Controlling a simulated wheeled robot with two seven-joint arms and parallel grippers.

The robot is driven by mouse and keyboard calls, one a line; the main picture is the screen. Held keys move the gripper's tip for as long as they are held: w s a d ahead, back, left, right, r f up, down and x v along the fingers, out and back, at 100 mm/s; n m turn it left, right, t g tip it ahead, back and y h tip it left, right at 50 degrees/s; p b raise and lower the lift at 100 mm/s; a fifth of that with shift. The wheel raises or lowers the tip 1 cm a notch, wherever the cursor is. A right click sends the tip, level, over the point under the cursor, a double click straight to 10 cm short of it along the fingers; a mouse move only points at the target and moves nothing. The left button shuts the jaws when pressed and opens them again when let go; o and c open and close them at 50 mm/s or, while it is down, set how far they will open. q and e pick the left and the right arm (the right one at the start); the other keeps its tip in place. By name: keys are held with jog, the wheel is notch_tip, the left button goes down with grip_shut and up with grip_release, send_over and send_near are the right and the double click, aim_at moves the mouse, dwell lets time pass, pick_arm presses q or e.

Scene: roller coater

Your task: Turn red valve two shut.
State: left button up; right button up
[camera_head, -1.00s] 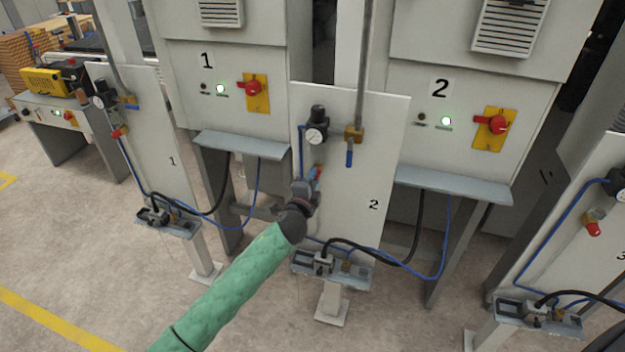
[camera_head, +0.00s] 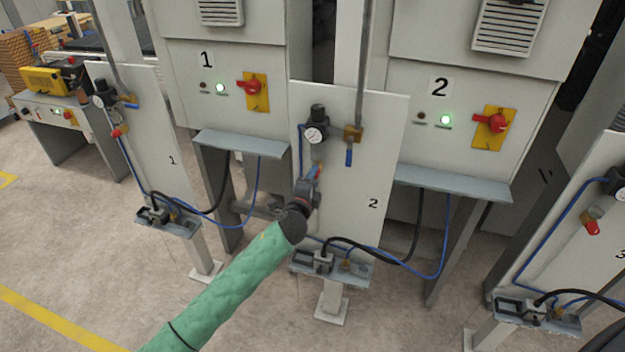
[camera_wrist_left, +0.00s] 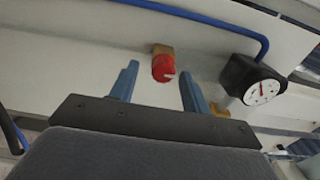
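Red valve two (camera_wrist_left: 163,68) is a red handle on a brass fitting, on the pale panel marked 2 (camera_head: 373,240). In the left wrist view it lies between and just beyond my two blue fingertips, with gaps on both sides. In the head view my left gripper (camera_head: 313,178) is in front of the panel, below the gauge, and mostly hides this valve. My left gripper also shows in the left wrist view (camera_wrist_left: 158,74), open and empty. My right gripper is not in view.
A round pressure gauge (camera_head: 314,134) sits above the valve, and a blue-handled lever (camera_head: 349,155) hangs to its right. A blue hose (camera_wrist_left: 205,18) runs along the panel. A small shelf with hoses (camera_head: 330,270) is below. Similar panels stand left and right.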

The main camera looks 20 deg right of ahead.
pick_arm(q)
jog(key=b+v, duration=0.3)
jog(key=v, duration=0.4)
jog(key=shift+s+a, duration=0.25)
jog(key=shift+s, duration=0.1)
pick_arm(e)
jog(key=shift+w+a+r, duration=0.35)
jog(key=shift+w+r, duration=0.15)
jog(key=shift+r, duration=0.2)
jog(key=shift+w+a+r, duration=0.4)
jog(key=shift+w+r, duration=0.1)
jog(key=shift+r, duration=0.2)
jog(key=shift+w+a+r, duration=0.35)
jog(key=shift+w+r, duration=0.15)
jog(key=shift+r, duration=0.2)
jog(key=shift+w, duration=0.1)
